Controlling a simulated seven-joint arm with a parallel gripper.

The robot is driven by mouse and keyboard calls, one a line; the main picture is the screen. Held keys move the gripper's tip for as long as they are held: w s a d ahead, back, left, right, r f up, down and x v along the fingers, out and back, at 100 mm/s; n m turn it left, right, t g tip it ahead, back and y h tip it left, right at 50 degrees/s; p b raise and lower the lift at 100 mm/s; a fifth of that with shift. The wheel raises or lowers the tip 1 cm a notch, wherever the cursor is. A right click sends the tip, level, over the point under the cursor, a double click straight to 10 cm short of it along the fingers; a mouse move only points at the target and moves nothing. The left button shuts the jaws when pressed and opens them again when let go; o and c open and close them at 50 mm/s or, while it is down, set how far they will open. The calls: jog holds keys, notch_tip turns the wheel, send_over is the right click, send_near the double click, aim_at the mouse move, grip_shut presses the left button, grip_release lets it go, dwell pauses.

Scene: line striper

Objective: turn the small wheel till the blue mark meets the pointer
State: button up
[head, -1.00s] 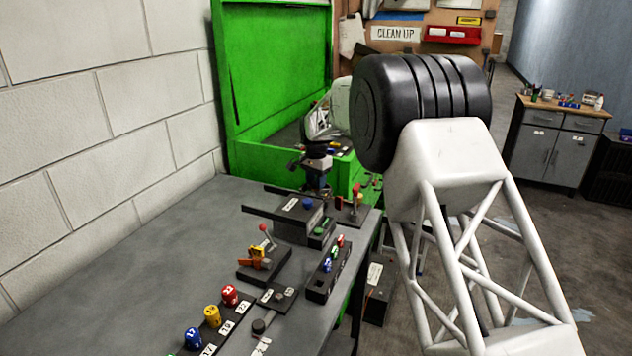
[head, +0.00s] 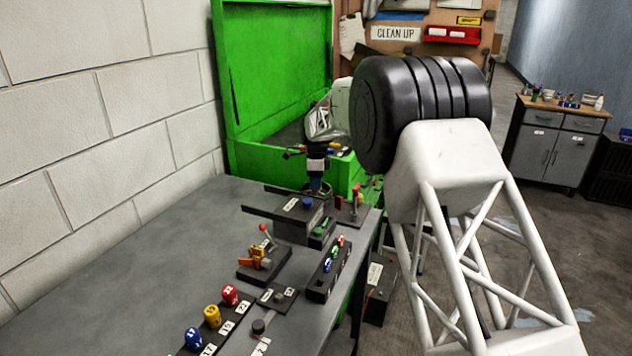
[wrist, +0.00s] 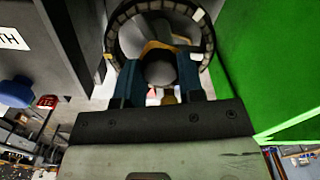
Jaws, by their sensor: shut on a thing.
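In the wrist view, the small wheel (wrist: 161,72) shows as a dark round knob between the two blue fingers. My gripper (wrist: 160,84) is shut on it, one finger at each side. A dark round ring (wrist: 113,42) with light tick marks surrounds the knob. A yellowish part shows just beyond the knob. I cannot make out the blue mark or the pointer. In the head view, my gripper (head: 317,183) is small, at the far end of the bench by the green cabinet. The wheel is hidden there.
The grey bench (head: 110,285) holds a dark block with a blue knob (head: 307,203), a red-tipped lever (head: 265,229) and several coloured numbered knobs nearer me. The green cabinet (head: 272,70) stands close behind my gripper. The bench's left side is clear.

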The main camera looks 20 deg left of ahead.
jog(key=m, duration=0.7)
jog(key=shift+r, duration=0.1)
dwell(0.4)
jog(key=o, duration=0.9)
jog(key=shift+r, duration=3.85)
